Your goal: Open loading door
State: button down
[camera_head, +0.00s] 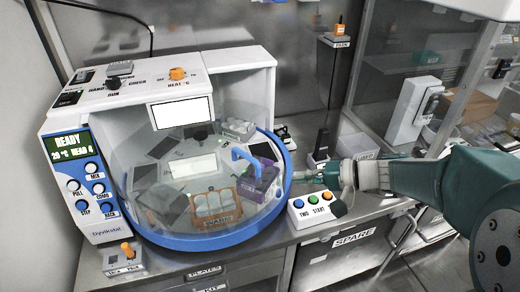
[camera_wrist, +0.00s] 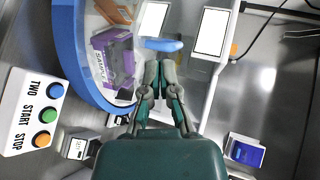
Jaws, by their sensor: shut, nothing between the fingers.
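The loading door looks like the clear, curved front of the white machine (camera_head: 70,135), edged by a blue rim (camera_head: 215,241); it appears closed. Its blue handle (camera_head: 245,154) is on the right side of the clear front. In the wrist view the handle (camera_wrist: 163,45) lies just beyond the fingertips. My gripper (camera_head: 304,175) is just right of the blue rim, pointing left toward the handle. In the wrist view the gripper (camera_wrist: 158,66) has its fingertips together with nothing between them. I cannot tell the exact gap to the handle; no grasp shows.
A purple sample box (camera_head: 259,185) and an orange rack (camera_head: 213,212) show behind the clear front. A button box (camera_head: 317,209) stands on the bench below my gripper. A small orange-handled box (camera_head: 124,259) stands at front left. A glass cabinet (camera_head: 450,70) is at right.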

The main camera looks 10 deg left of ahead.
aim_at(231, 181)
jog(key=w+a+f+m+t+y, duration=0.1)
jog(key=w+f+m+t+y, duration=0.2)
jog(key=w, duration=0.7)
jog(key=shift+n+t+y, duration=0.3)
jog(key=a, duration=1.1)
jog(key=shift+s+a+r, duration=0.1)
jog(key=shift+s+a, duration=0.05)
jog(key=shift+a, duration=0.05)
jog(key=shift+s+a, duration=0.2)
jog(key=shift+s, duration=0.25)
jog(key=shift+s+a, duration=0.2)
jog(key=shift+s, duration=0.2)
jog(key=s+a, duration=0.1)
jog(key=s, duration=0.1)
jog(key=s+a, duration=0.3)
jog(key=s, duration=0.1)
jog(key=shift+s+a, duration=0.3)
jog(key=shift+a, duration=0.05)
jog(key=shift+d, duration=0.1)
